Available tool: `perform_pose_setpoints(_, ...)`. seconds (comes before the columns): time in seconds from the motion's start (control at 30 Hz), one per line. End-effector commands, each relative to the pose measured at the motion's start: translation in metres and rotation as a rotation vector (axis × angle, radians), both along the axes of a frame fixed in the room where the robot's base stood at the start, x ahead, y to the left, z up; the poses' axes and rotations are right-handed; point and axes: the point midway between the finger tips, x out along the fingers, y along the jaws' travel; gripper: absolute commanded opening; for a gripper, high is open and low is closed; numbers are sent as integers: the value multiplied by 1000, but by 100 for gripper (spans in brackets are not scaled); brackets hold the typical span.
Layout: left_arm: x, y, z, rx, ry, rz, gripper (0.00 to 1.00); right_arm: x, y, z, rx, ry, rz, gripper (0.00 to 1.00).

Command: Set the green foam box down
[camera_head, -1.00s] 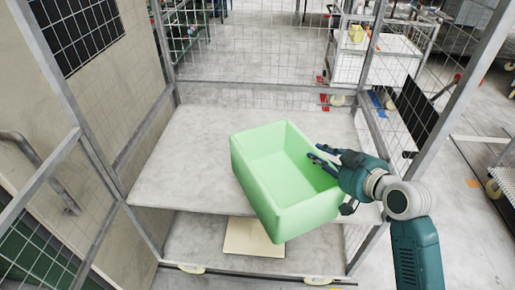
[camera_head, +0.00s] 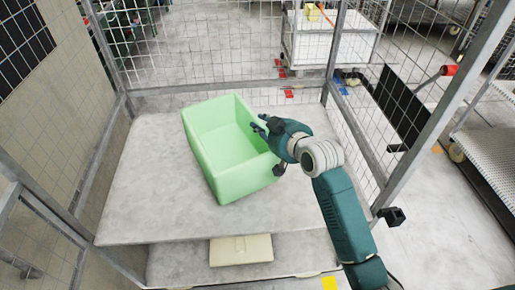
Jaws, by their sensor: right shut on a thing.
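The green foam box (camera_head: 217,165) is an open-topped, empty tub, turned at an angle over the middle of the grey shelf (camera_head: 140,205) of a wire-mesh cage. My right gripper (camera_head: 264,124) is at the box's right wall, with fingers over its rim, shut on it. Part of the fingers and the box's underside are hidden. I cannot tell whether the box touches the shelf or is just above it. My left gripper is not in view.
Mesh walls and metal posts (camera_head: 345,50) enclose the shelf at the back and sides. A beige flat piece (camera_head: 240,250) lies on the lower level. Bare shelf shows left of the box. A white cart (camera_head: 333,50) stands behind the cage.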

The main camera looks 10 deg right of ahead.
Motion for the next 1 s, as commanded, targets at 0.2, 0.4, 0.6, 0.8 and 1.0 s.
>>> perform_pose_setpoints(0.2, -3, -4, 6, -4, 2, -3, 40, 0, 0, -52, 0, 4, 1, 0)
perform_pose_setpoints(0.4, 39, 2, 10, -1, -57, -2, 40, 1, 0, -71, 0, 0, 1, 0)
perform_pose_setpoints(0.6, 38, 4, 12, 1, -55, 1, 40, 0, 0, -100, 1, 2, 1, 0)
perform_pose_setpoints(0.8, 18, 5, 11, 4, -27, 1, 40, 1, 0, -113, 1, -2, 1, 0)
perform_pose_setpoints(1.0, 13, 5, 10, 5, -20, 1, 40, 0, 0, -113, -1, 0, 1, 29)
